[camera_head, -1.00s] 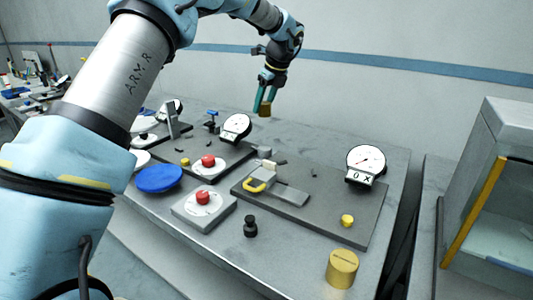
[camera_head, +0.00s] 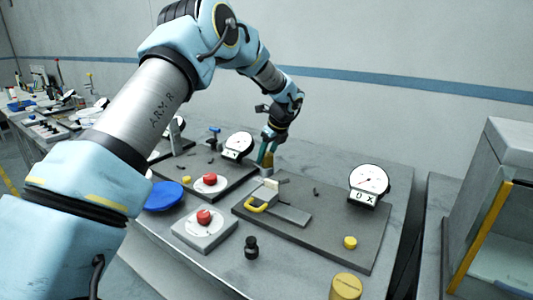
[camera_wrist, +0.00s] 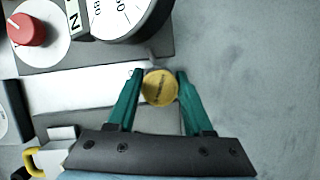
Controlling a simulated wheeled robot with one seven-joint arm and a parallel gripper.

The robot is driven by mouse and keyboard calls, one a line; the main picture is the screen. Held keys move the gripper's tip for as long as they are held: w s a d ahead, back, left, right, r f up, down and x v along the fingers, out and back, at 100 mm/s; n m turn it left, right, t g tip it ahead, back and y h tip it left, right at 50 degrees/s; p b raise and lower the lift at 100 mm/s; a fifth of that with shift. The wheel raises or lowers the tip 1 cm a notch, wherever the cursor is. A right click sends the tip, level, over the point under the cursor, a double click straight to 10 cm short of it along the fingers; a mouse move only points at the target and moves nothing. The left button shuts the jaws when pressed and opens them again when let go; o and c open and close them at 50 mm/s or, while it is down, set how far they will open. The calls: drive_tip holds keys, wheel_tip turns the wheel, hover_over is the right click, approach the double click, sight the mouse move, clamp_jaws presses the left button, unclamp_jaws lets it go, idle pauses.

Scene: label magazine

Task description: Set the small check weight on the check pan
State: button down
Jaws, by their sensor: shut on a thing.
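My gripper (camera_head: 267,160) is low over the bench, just behind the grey plate with the yellow handle. In the wrist view its green fingertips (camera_wrist: 160,80) are shut on the small check weight (camera_wrist: 159,87), a round brass-coloured piece seen from above. A pale flat strip (camera_wrist: 85,90) lies to the left of the weight in that view. Whether the weight touches anything below it is hidden. I cannot make out for certain which surface is the check pan.
The grey plate (camera_head: 330,240) carries a dial gauge (camera_head: 368,184), a yellow handle (camera_head: 256,207) and a yellow knob (camera_head: 350,242). A larger brass cylinder (camera_head: 345,287) and a black knobbed piece (camera_head: 251,248) stand in front. Red buttons (camera_head: 204,217) and a blue disc (camera_head: 164,196) are left.

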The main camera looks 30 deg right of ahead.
drive_tip(key=shift+f, duration=0.1)
drive_tip(key=shift+c, duration=1.5)
unclamp_jaws()
drive_tip(key=b+v, duration=0.3)
drive_tip(key=v, duration=0.9)
drive_tip(key=s+a+f+n+g, duration=0.1)
drive_tip(key=a+f+n, duration=0.1)
drive_tip(key=a+n, duration=0.9)
drive_tip(key=a+f+n+g, duration=0.15)
drive_tip(key=a+n, duration=0.25)
drive_tip(key=a, duration=1.3)
drive_tip(key=s+a+f+n, duration=0.2)
drive_tip(key=s+a+n, duration=0.5)
drive_tip(key=a+n, duration=0.1)
drive_tip(key=s+a+f+n+h, duration=0.1)
drive_tip(key=s+a+f+n, duration=0.2)
drive_tip(key=s+a+n, duration=0.4)
drive_tip(key=a+n, duration=0.1)
drive_tip(key=a, duration=0.2)
drive_tip(key=shift+s+f+h, duration=0.25)
drive_tip(key=shift+h, duration=0.05)
